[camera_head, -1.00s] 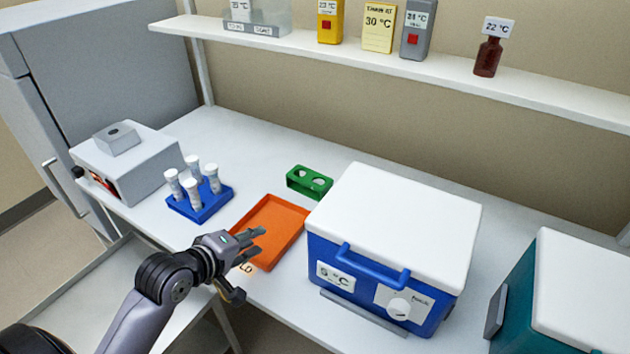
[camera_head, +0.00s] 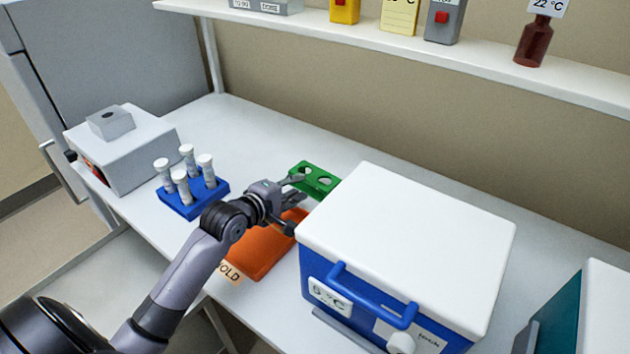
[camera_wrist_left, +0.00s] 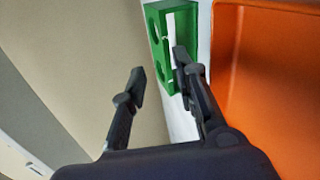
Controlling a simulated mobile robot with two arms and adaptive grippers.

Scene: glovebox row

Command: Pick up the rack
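A small green rack (camera_head: 318,181) with two holes and no tubes stands on the white bench, left of the blue cooler box. My left gripper (camera_head: 299,202) is open and at the near left side of the green rack, above the orange tray. In the left wrist view, the green rack (camera_wrist_left: 158,42) is at the top centre. The fingers (camera_wrist_left: 161,72) are apart, and the right one overlaps the rack's near end. I cannot tell whether it touches. A blue rack (camera_head: 190,203) holding several white-capped tubes stands to the left. My right gripper is not in view.
The orange tray (camera_head: 258,258) lies under my left arm, and its wall (camera_wrist_left: 226,60) is beside the right finger. The cooler box (camera_head: 405,250) stands close right of the green rack. A grey device (camera_head: 125,150) is far left. Bench behind the racks is clear.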

